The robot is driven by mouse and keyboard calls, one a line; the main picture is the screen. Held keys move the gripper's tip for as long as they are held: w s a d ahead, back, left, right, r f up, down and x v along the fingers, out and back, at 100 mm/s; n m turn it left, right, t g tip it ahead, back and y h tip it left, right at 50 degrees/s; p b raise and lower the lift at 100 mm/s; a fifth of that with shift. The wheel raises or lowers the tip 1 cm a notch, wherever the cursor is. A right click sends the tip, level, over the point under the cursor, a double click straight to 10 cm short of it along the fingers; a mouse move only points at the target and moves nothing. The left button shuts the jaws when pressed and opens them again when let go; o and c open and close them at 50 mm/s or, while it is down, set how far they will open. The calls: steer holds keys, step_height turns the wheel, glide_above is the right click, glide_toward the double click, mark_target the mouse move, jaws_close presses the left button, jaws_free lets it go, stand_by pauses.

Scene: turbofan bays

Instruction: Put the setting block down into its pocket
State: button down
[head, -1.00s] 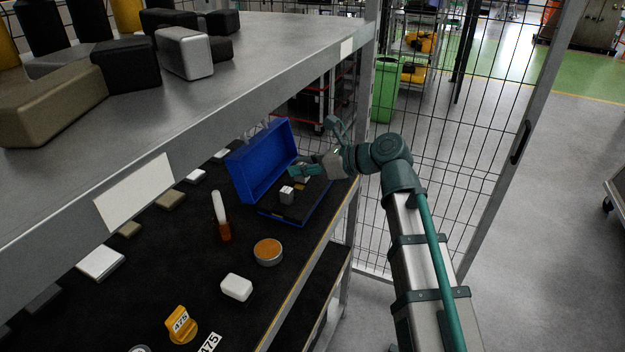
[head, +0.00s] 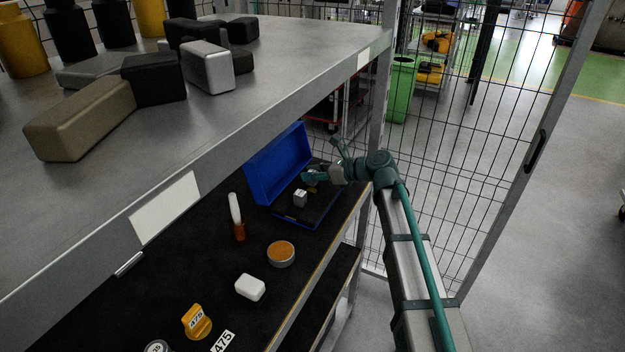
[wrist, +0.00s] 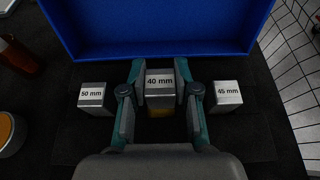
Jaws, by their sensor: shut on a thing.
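My gripper (wrist: 160,76) is shut on the setting block marked 40 mm (wrist: 160,98), a grey metal block with a white label on top. In the head view my gripper (head: 310,177) is over the open blue case (head: 275,168), at the far end of the shelf.
The case's raised lid (wrist: 160,30) stands just beyond my gripper. An orange-and-white tube (head: 237,218), a round tin (head: 281,254) and a white box (head: 250,287) lie nearer on the shelf. The upper shelf (head: 230,125) overhangs at left; wire fencing (head: 450,170) is at right.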

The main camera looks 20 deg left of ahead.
mark_target(317, 181)
steer(key=shift+f, duration=1.35)
steer(key=shift+s+f, duration=0.1)
steer(key=shift+f, duration=0.05)
steer(key=c, duration=0.9)
jaws_free()
steer(key=shift+o, duration=0.2)
steer(key=b+v, duration=0.2)
steer(key=v, duration=1)
steer(key=shift+b, duration=0.3)
